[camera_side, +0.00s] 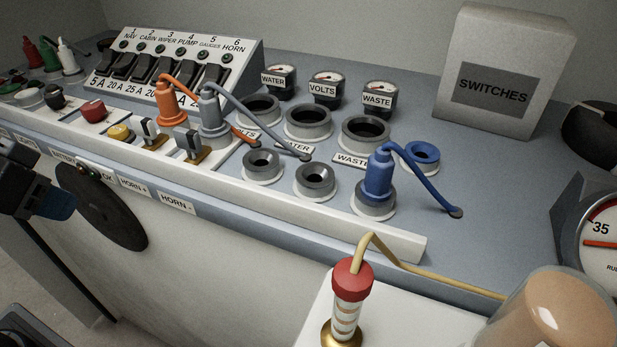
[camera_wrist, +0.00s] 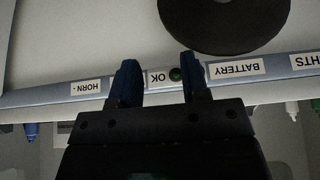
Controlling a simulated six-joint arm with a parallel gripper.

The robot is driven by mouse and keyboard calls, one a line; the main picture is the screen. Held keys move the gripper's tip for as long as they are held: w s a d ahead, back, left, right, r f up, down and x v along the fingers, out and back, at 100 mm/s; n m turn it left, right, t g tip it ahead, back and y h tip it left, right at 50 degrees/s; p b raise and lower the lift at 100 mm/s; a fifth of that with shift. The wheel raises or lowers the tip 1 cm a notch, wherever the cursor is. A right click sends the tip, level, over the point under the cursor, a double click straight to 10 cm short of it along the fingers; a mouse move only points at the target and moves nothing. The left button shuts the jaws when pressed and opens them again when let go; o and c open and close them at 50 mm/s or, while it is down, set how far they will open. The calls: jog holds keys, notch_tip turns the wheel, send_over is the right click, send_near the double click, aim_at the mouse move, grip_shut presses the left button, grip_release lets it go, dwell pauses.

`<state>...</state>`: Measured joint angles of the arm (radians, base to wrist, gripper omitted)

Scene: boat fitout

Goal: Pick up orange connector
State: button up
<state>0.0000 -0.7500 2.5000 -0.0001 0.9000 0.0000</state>
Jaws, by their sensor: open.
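The orange connector (camera_side: 170,104) stands upright on the console in the side view, in front of the switch panel, with its orange cable running right. A grey connector (camera_side: 213,112) stands just to its right. My gripper (camera_side: 35,212) is at the left edge of the side view, in front of the console and well apart from the orange connector. In the wrist view my gripper (camera_wrist: 162,75) shows two blue fingertips spread apart with nothing between them. The orange connector is not visible in the wrist view.
A blue connector (camera_side: 379,178) stands in a socket at the right. Empty sockets (camera_side: 314,180) and gauges (camera_side: 325,86) lie between. A black disc (camera_side: 100,205) is on the front face. A SWITCHES box (camera_side: 505,75) stands behind. A red-capped cylinder (camera_side: 350,292) is in the foreground.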

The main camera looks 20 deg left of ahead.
jog(key=shift+o, duration=1.3)
jog(key=n+g, duration=0.3)
jog(key=n, duration=0.3)
send_near(163, 88)
jog(key=s+a+f, duration=0.1)
jog(key=s, duration=0.1)
jog(key=s+a+f, duration=0.3)
jog(key=s, duration=0.1)
jog(key=shift+s+a+f, duration=0.1)
jog(key=shift+a+f, duration=0.1)
jog(key=shift+a, duration=0.05)
jog(key=shift+w+d+r+n+g, duration=1.55)
jog(key=shift+w+r+n, duration=1.4)
jog(key=shift+w+n, duration=1.2)
jog(key=shift+m+t, duration=0.25)
jog(key=shift+m, duration=0.2)
jog(key=f, duration=0.7)
jog(key=shift+w+d+f, duration=0.25)
jog(key=shift+f, duration=0.05)
jog(key=shift+s+d+f, duration=0.1)
jog(key=shift+d+f, duration=0.1)
jog(key=shift+f, duration=1.2)
jog(key=shift+s+d+f, duration=0.1)
jog(key=shift+d+f, duration=0.1)
jog(key=shift+f, duration=1.15)
